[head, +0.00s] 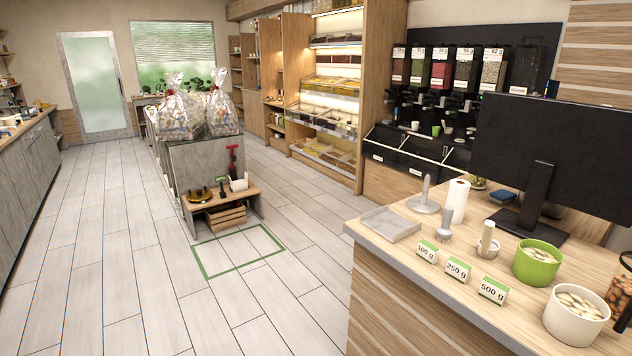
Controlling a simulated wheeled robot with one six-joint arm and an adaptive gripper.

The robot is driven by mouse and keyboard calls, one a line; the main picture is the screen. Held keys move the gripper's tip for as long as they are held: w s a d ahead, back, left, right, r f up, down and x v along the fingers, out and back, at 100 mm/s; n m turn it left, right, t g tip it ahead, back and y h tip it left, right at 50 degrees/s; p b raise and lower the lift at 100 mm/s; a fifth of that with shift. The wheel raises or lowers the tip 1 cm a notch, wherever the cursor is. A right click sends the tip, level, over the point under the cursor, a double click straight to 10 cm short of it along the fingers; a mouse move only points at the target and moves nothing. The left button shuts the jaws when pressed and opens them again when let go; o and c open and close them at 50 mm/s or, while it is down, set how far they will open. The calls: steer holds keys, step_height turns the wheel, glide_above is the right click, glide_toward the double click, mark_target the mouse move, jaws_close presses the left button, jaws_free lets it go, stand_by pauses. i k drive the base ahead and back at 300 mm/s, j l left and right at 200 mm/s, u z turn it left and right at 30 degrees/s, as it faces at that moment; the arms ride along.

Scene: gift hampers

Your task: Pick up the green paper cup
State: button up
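A small green cup (435,130) stands on the black ledge under the dispensers at the back right. It looks upright, but it is too small to make out details. A small white cup (415,126) stands to its left. A larger green tub (531,268) with pale contents stands on the front counter, left of a white tub (572,320) with similar contents. My gripper is not in view.
The wooden counter (400,254) fills the front right, with a monitor (560,142), a grey tray (388,224) and several weight signs. A display stand (205,160) bears wrapped hampers (178,118). The tiled floor (110,260) is clear at left and between stand and counter.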

mark_target(436, 129)
steer(key=i+j+u, duration=0.55)
steer(key=i+u, duration=0.2)
steer(key=i, duration=0.25)
steer(key=i+u, duration=0.4)
steer(key=i+z, duration=0.1)
steer(key=i, duration=0.85)
steer(key=i+j+z, duration=0.15)
steer(key=i, duration=0.75)
steer(key=i+z, duration=0.2)
steer(key=i, duration=0.35)
steer(key=i+j+z, duration=0.2)
steer(key=i, duration=0.3)
steer(key=i+z, duration=0.2)
steer(key=i, duration=0.35)
steer(key=i+l+z, duration=0.1)
steer(key=i+z, duration=0.55)
steer(key=z, duration=0.25)
steer(key=i+j+z, duration=0.1)
steer(key=i+z, duration=0.25)
steer(key=z, duration=0.15)
steer(key=i+z, duration=0.2)
steer(key=i, duration=1.05)
steer(key=i+j+z, duration=0.2)
steer(key=i, duration=0.35)
steer(key=i+j+z, duration=0.2)
steer(key=i, duration=0.3)
steer(key=i+j+z, duration=0.15)
steer(key=i, duration=0.65)
